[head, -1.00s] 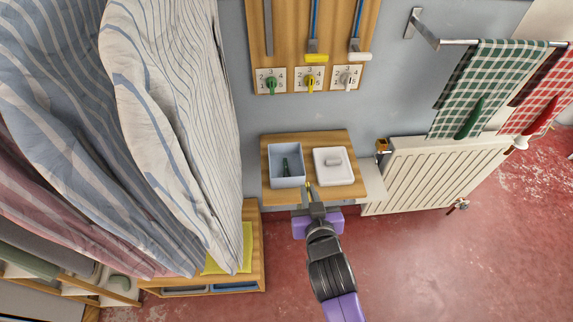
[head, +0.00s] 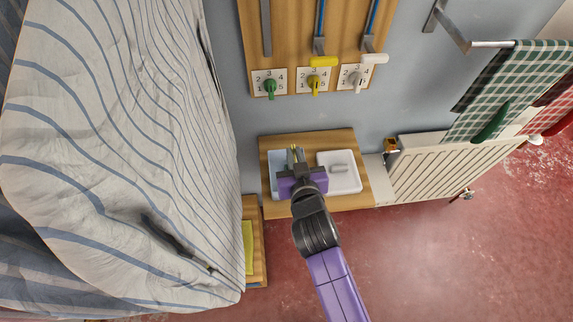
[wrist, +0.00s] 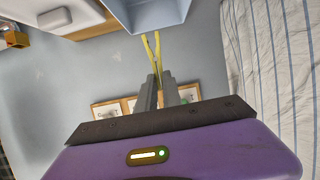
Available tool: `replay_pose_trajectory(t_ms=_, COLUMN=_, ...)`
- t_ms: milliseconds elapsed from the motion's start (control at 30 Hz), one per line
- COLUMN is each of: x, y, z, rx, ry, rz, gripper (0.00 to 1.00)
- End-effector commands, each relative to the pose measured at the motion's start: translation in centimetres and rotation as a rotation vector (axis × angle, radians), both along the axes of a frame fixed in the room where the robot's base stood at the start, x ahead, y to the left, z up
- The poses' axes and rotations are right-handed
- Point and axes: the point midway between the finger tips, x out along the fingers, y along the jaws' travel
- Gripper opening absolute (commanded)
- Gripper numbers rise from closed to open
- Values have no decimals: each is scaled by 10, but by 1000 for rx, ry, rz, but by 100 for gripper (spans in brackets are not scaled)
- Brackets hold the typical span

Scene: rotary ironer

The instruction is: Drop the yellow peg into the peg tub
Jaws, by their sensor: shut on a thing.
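The yellow peg (head: 294,153) is in my gripper (head: 297,167), which is shut on it. In the wrist view the peg (wrist: 157,50) sticks out beyond the fingertips (wrist: 158,82), its two thin legs spread. The peg tub (head: 274,166) is the light blue open box on the left of a small wooden shelf. My gripper is over the tub's right part and hides much of its inside. In the wrist view the tub (wrist: 150,14) is at the top, close to the peg's far end. I cannot tell whether they touch.
A white lidded box (head: 348,184) stands right of the tub on the wooden shelf (head: 330,143). Dials (head: 314,83) are on the wall board above. A striped cloth (head: 120,150) hangs at left, and a radiator (head: 435,170) is at right.

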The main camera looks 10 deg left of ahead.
Motion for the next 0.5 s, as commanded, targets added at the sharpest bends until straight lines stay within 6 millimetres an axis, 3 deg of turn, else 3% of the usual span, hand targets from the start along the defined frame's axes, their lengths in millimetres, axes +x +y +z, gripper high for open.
replay_pose_trajectory(t_ms=500, x=0, y=0, z=-47, rx=-1, ry=0, rz=1, gripper=0)
